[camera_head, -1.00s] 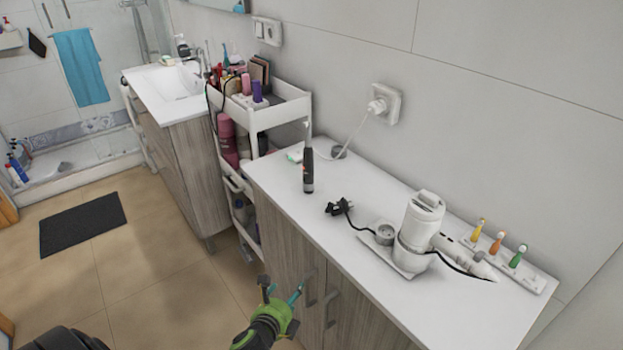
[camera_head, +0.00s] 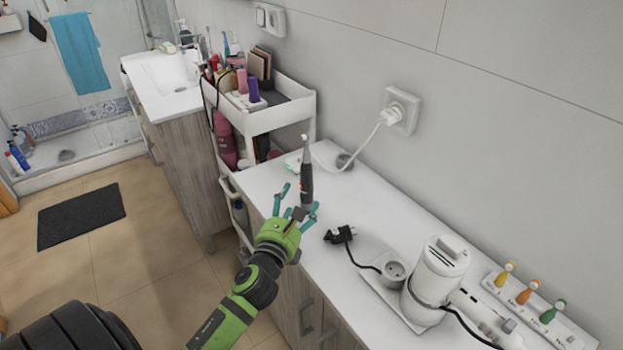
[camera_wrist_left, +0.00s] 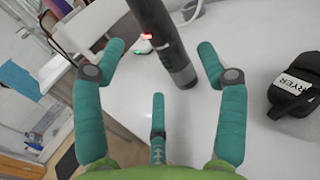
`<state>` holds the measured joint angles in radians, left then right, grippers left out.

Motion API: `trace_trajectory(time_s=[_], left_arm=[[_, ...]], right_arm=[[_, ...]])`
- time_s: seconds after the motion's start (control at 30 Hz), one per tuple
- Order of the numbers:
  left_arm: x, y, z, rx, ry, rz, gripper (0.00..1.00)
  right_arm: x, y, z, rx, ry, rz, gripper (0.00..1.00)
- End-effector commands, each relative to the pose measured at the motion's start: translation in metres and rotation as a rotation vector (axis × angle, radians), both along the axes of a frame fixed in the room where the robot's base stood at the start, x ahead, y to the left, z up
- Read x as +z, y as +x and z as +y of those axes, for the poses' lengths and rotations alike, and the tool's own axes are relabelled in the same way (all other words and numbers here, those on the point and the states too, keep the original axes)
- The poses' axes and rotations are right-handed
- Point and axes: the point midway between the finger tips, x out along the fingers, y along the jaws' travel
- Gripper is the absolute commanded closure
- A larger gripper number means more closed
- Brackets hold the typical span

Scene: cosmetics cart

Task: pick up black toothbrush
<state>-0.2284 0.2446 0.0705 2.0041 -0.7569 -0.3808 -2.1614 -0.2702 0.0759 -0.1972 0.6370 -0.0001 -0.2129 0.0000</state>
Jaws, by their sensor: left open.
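The black toothbrush (camera_head: 307,180) stands upright on the white countertop, with its pale brush head on top. In the left wrist view the dark handle (camera_wrist_left: 160,38) shows a small red light and its foot on the counter. My left gripper (camera_head: 298,203) is open, its teal fingers at the toothbrush's lower part, on the near side. In the wrist view the gripper (camera_wrist_left: 155,75) has its fingers spread, with the handle between and beyond the fingertips. I cannot tell whether any finger touches it. My right gripper is not in view.
A black plug (camera_head: 340,235) with its cable lies right of the toothbrush. A white appliance (camera_head: 433,280) and a holder with coloured brush heads (camera_head: 527,298) stand farther right. A white cart (camera_head: 285,112) full of cosmetics stands behind left. A cable hangs from the wall socket (camera_head: 402,110).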

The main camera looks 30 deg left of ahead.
Motion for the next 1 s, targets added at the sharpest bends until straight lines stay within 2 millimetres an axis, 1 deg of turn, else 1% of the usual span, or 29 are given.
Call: trace_trajectory(time_s=[0.03,0.13,0.2,0.3,0.43,0.5,0.63,0.73,0.77,0.8,0.87,0.9,1.0], left_arm=[[0.002,0.006,0.002,0.001,-0.001,-0.001,0.27],[0.002,0.016,0.004,0.0,-0.003,-0.002,0.27],[0.002,0.025,0.006,0.001,-0.004,-0.001,0.27],[0.002,0.04,0.009,0.002,-0.005,-0.001,0.27],[0.001,0.055,0.013,0.0,-0.004,-0.001,0.27],[0.0,0.059,0.014,0.0,-0.002,0.0,0.27],[-0.001,0.061,0.014,-0.001,-0.002,-0.001,0.27],[-0.001,0.06,0.014,-0.001,-0.002,-0.001,0.27],[-0.001,0.06,0.014,-0.001,-0.002,-0.001,0.35],[-0.001,0.06,0.014,-0.001,-0.002,-0.001,0.51],[-0.001,0.06,0.014,-0.001,-0.002,0.0,0.75],[-0.001,0.06,0.014,-0.001,-0.002,0.0,0.91],[-0.001,0.06,0.014,-0.001,-0.002,0.0,0.93]], right_arm=[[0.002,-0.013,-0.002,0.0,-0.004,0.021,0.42],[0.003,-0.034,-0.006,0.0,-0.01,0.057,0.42],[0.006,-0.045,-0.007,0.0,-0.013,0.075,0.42],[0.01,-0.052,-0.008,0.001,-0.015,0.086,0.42],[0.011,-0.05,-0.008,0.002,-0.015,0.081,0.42],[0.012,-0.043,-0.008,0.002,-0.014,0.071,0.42],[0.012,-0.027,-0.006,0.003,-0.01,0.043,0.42],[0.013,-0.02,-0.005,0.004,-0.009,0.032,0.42],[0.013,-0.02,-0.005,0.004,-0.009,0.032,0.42],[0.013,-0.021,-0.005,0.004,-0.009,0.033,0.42],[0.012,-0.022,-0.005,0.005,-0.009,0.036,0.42],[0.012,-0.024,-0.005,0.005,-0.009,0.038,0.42],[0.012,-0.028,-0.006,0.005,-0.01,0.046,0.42]])
